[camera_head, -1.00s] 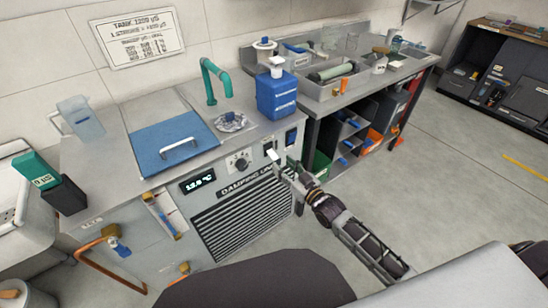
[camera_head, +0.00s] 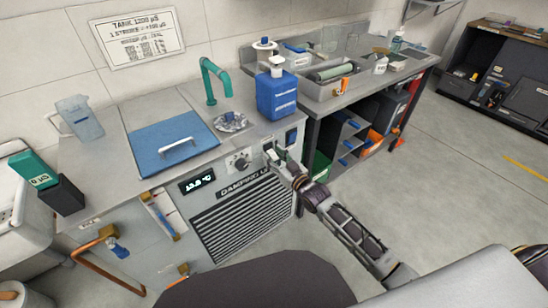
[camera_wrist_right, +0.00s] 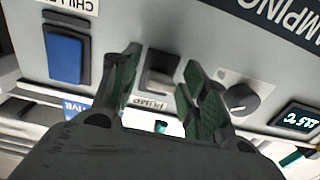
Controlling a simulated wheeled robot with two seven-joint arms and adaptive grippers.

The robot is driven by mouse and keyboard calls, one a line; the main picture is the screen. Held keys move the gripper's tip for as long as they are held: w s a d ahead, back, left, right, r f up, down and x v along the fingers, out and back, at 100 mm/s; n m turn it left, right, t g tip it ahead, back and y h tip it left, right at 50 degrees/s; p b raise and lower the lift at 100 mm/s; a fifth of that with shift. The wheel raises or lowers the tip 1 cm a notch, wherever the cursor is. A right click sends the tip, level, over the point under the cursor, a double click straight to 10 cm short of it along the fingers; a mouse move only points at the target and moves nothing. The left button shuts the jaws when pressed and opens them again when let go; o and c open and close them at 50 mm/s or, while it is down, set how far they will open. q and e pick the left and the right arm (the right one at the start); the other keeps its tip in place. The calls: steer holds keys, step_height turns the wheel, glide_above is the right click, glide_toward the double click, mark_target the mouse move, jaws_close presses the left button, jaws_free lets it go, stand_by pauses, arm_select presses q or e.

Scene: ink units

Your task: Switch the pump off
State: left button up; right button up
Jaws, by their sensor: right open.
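My right gripper (camera_wrist_right: 163,58) is open, with one green-padded finger on each side of the switch. I cannot tell whether the fingers touch it. In the head view my right gripper (camera_head: 274,153) is at the panel's upper right and covers the switch there. The rocker's position is unclear. My left gripper is not in view.
A blue chiller switch (camera_wrist_right: 66,57) sits beside the pump switch. On the other side are a black knob (camera_wrist_right: 240,98) and a lit temperature display (camera_wrist_right: 296,118). A blue bottle (camera_head: 277,94) stands on the counter above. The floor (camera_head: 455,180) to the right is clear.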

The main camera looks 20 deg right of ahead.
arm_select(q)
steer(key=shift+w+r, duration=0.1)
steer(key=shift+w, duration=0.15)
arm_select(e)
steer(key=shift+c, duration=0.4)
jaws_close()
steer(key=shift+w+f, duration=0.1)
steer(key=shift+f+b, duration=0.1)
steer(key=shift+b, duration=0.25)
steer(key=shift+t+y+b, duration=0.3)
steer(key=shift+t+b, duration=0.25)
steer(key=shift+t, duration=0.25)
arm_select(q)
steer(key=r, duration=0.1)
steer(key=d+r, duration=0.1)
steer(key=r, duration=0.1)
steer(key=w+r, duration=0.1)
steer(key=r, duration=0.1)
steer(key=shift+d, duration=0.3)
